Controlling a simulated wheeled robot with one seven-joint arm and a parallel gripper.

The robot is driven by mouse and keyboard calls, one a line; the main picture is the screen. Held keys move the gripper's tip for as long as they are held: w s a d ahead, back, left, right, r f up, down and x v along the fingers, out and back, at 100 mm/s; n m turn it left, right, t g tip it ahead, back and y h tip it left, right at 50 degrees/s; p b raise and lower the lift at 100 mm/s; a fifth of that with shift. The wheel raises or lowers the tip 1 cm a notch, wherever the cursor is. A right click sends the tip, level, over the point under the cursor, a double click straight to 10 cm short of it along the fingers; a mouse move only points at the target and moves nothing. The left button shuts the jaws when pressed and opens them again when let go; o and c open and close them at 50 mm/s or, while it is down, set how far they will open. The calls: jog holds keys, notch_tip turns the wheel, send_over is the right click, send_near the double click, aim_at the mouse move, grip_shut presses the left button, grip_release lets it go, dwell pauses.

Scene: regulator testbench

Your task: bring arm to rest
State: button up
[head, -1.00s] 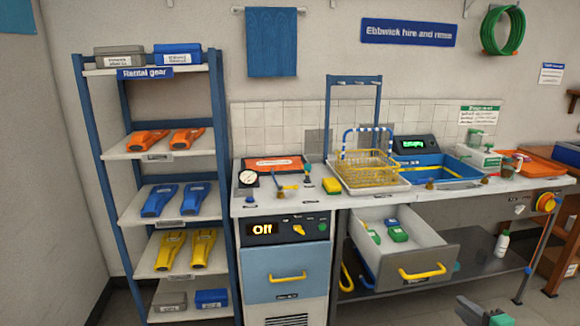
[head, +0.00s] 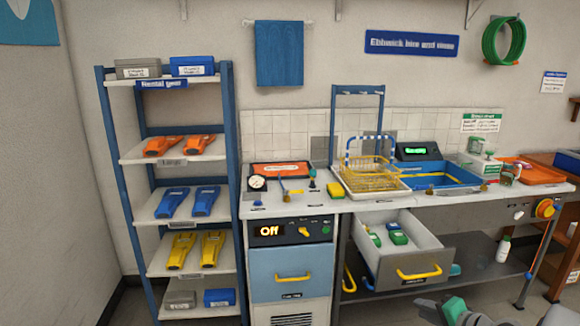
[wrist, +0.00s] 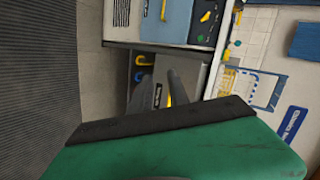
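My gripper (head: 428,308) shows at the bottom right edge of the head view, low in front of the bench and below the open drawer (head: 432,256). Most of my arm is out of frame. In the wrist view my gripper (wrist: 165,92) has a green body with a dark bar, and two grey fingers stand apart. Nothing is visible between the fingers except the background. The wrist view is turned on its side and looks towards the bench and drawer, and my gripper looks clear of them.
The pulled-out drawer has a yellow handle (head: 419,273) and holds green and blue items. A blue cabinet (head: 290,271) reading "Off" stands beside it. A rental shelf (head: 188,146) is at left. A low shelf with a white bottle (head: 503,249) lies under the bench.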

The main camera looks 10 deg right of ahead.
jog(key=s+a+r+n+g+p, duration=0.25)
jog(key=a+r+n, duration=0.2)
jog(key=a, duration=0.55)
jog(key=s+a+r+n+g+p, duration=0.1)
jog(key=a+r+n+g+p, duration=0.3)
jog(key=a, duration=0.5)
jog(key=s+a+r+n+g+h+p, duration=0.1)
jog(key=s+a+r+n+p, duration=0.1)
jog(key=s, duration=0.5)
jog(key=s+a+r+n+g+h+p, duration=0.1)
jog(key=s+a+r+n+h, duration=0.1)
jog(key=s+a+r, duration=0.3)
jog(key=s+a, duration=0.1)
jog(key=s, duration=0.2)
jog(key=shift+p, duration=0.35)
jog(key=shift+o, duration=0.2)
